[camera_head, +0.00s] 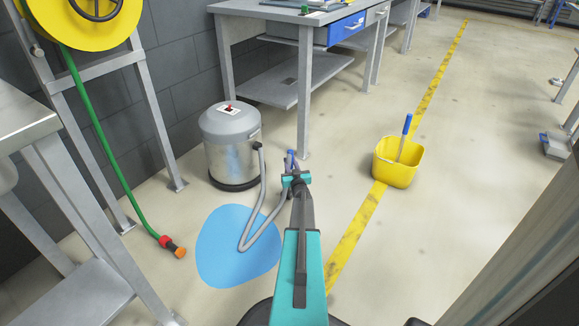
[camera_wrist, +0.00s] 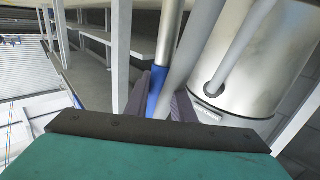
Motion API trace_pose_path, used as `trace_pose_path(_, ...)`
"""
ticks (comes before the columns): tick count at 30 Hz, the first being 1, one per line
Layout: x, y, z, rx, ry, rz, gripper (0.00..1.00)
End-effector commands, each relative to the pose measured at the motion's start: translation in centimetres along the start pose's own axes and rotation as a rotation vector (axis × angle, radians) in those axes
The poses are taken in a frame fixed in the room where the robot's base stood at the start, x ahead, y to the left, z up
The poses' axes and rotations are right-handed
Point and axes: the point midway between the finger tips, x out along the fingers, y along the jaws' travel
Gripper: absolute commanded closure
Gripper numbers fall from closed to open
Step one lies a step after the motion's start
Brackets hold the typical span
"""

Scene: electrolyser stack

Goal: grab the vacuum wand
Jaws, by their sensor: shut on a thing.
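The vacuum (camera_head: 231,145) is a grey-lidded metal canister on the floor, left of my gripper. A grey hose (camera_head: 262,190) runs from its side, loops low and rises towards my gripper. The wand's lower end is hidden.
A blue puddle (camera_head: 225,262) lies on the floor under the hose loop. A workbench (camera_head: 263,8) stands behind. A yellow bucket (camera_head: 398,177) with a blue-handled tool stands on the right by a yellow floor line (camera_head: 352,238). A green hose (camera_head: 95,130) hangs at left. Open floor lies beyond the bucket.

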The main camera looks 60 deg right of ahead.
Motion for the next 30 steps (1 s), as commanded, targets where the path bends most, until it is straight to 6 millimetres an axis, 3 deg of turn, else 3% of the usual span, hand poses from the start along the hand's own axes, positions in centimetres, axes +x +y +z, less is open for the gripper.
trace_pose_path(2,0.0,0.0,-1.2,0.000,0.005,-0.001,1.00)
trace_pose_path(12,0.0,0.0,-3.1,0.001,0.004,-0.001,1.00)
trace_pose_path(21,-2.9,0.7,-3.2,0.000,0.003,-0.001,1.00)
trace_pose_path(30,-8.0,2.0,-3.9,0.000,0.003,0.001,1.00)
